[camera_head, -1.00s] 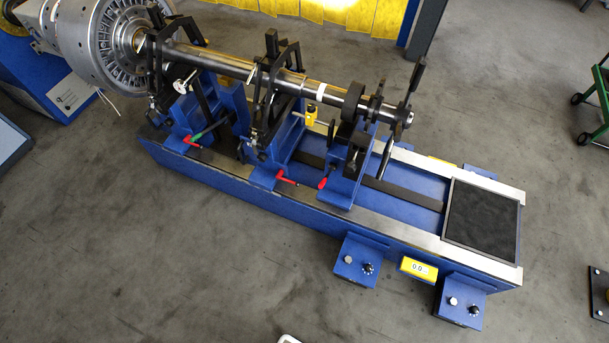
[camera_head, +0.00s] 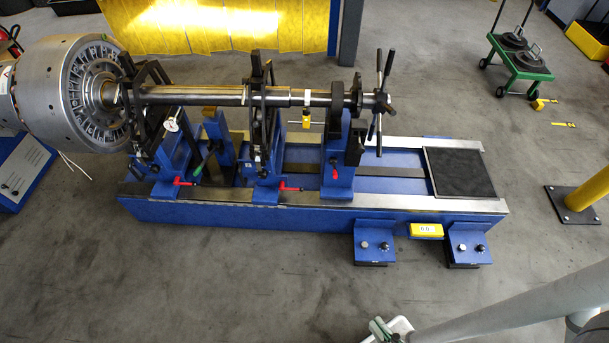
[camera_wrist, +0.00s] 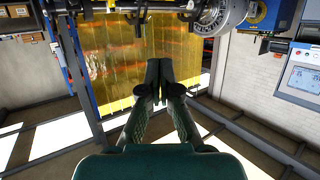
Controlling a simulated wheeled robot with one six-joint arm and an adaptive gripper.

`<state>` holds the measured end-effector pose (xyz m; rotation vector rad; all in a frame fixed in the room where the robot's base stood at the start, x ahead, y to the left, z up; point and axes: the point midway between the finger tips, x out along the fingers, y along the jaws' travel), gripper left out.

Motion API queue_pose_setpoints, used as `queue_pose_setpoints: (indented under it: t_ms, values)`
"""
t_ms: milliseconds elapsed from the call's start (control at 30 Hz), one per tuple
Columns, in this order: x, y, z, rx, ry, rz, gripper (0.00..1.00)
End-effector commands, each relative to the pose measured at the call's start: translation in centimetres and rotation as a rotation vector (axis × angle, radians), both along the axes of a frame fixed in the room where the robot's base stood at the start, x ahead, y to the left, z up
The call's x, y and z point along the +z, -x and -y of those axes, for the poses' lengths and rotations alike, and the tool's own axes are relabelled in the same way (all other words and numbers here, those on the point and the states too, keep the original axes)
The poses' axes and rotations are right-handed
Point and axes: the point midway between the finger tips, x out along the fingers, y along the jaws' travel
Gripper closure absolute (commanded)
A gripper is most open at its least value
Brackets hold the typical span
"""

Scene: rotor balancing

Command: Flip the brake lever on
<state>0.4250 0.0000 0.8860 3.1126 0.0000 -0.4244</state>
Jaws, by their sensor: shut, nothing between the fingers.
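The blue balancing machine (camera_head: 300,212) carries a long steel shaft (camera_head: 210,95) with a large grey rotor (camera_head: 50,92) at its left end. Red-handled levers show at the left support (camera_head: 186,182), the middle support (camera_head: 290,188) and the right support (camera_head: 336,172). I cannot tell which one is the brake lever. My gripper (camera_wrist: 166,82) is shut and empty in the wrist view, apart from the machine. The shaft and rotor (camera_wrist: 222,20) show along the top there.
A yellow curtain (camera_head: 215,25) hangs behind the machine. A green cart (camera_head: 520,62) and a yellow post (camera_head: 590,188) stand at right. A panel with screens (camera_wrist: 300,75) is at right in the wrist view.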

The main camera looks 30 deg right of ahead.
Motion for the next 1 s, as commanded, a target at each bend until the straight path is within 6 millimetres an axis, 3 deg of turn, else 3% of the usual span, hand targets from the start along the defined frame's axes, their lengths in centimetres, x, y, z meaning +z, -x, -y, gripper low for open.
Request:
queue_pose_setpoints:
  t_ms: [333,467,667,800,1000]
  values:
    - [0.0,0.0,0.0,0.000,0.000,0.000,1.00]
    - [-0.9,-0.6,0.1,-0.009,-0.005,-0.010,1.00]
    - [-6.3,-3.6,0.8,-0.057,-0.035,-0.084,1.00]
    - [-11.2,-6.9,1.6,-0.104,-0.069,-0.162,1.00]
    - [-17.0,-12.5,3.3,-0.170,-0.120,-0.272,1.00]
